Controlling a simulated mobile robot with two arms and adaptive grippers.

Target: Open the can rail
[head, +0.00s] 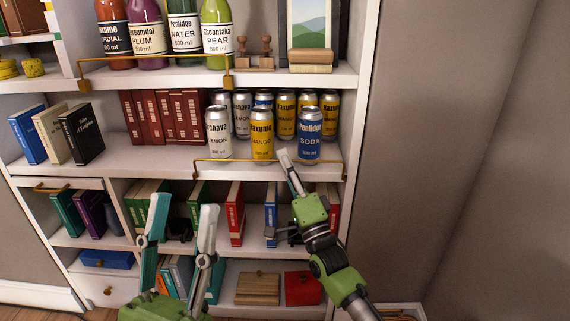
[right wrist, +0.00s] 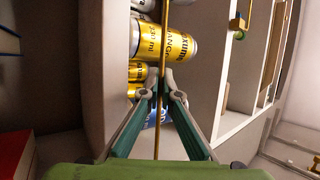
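The can rail (head: 228,160) is a thin brass bar along the front of the middle shelf, before several cans. Its ends come down to the shelf edge. My right gripper (head: 284,155) is at the right half of the rail, fingers pointing up at the cans. In the right wrist view the can rail (right wrist: 163,50) runs upright between the drawn-in fingertips of the right gripper (right wrist: 160,77), which look shut on it. The exact contact is hard to see. My left gripper (head: 181,216) is open and empty, low in front of the lower shelves, apart from the rail.
Yellow cans (head: 262,136), silver cans (head: 218,135) and a blue soda can (head: 309,135) stand close behind the rail. An upper brass rail (head: 150,55) fronts several bottles. A bare wall (head: 450,130) is at the right.

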